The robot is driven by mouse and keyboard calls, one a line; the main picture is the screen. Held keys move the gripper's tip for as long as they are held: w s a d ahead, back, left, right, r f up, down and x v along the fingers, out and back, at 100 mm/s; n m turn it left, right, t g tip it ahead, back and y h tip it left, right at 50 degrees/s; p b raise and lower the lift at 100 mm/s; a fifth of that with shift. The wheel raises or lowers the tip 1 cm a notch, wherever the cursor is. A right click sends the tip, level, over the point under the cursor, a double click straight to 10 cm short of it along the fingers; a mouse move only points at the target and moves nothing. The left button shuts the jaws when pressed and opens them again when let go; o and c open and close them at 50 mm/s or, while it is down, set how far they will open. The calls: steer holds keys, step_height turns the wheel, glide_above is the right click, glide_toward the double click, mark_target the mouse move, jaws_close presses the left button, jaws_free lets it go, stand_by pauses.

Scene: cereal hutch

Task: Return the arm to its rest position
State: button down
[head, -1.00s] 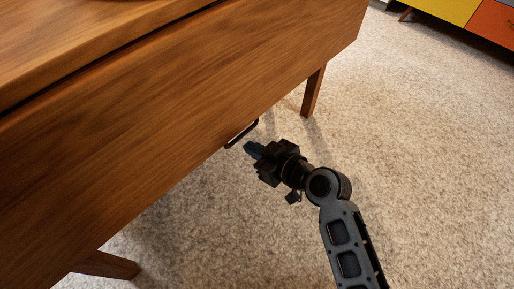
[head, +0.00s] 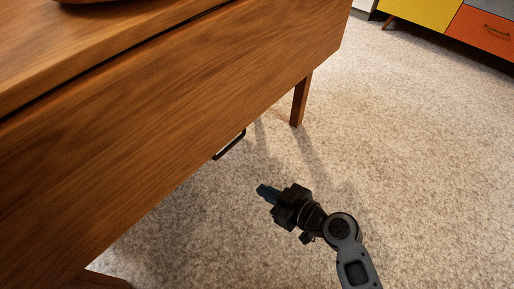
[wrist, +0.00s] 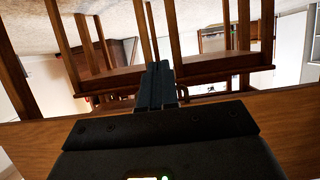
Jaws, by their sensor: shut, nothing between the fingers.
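My gripper (head: 266,192) shows in the head view in front of the wooden hutch (head: 150,125), over the carpet. Its fingers are shut and empty, with a gap of carpet between them and the dark handle (head: 230,145) at the hutch's lower edge. In the wrist view the shut fingers (wrist: 155,85) point up the picture, with a wooden panel and wooden legs beyond them. My arm runs from the gripper to the bottom edge of the head view.
A wooden leg (head: 300,98) of the hutch stands on the pale carpet (head: 425,160). A cabinet with yellow and orange fronts (head: 483,32) stands at the upper right. The carpet right of my arm is clear. A dark round object (head: 95,2) sits partly in view on the hutch top.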

steer(key=s+d+m+t+h, duration=0.1)
steer(key=s+d+m+h, duration=0.2)
steer(key=s+d, duration=0.35)
steer(key=s+d+m+t+h, duration=0.1)
steer(key=s+d+m+h, duration=0.15)
steer(key=s, duration=0.65)
steer(key=s+d+r+m+t+h, duration=0.1)
steer(key=s+d+r+h, duration=0.15)
steer(key=s+r, duration=0.3)
steer(key=s+d+r+m+t+h, duration=0.1)
steer(key=s+d+r+m, duration=0.1)
steer(key=s+d+r, duration=0.4)
steer(key=s+r+p, duration=0.2)
steer(key=r+p, duration=1.5)
steer(key=r, duration=0.5)
steer(key=s+r+t+p, duration=0.1)
steer(key=s+r+p, duration=0.2)
steer(key=r+p, duration=1.4)
step_height(320, 180, up, 6)
steer(key=shift+a+f+h+p, duration=0.25)
steer(key=shift+a+h+p, duration=0.1)
steer(key=shift+a, duration=0.1)
steer(key=shift+m, duration=0.25)
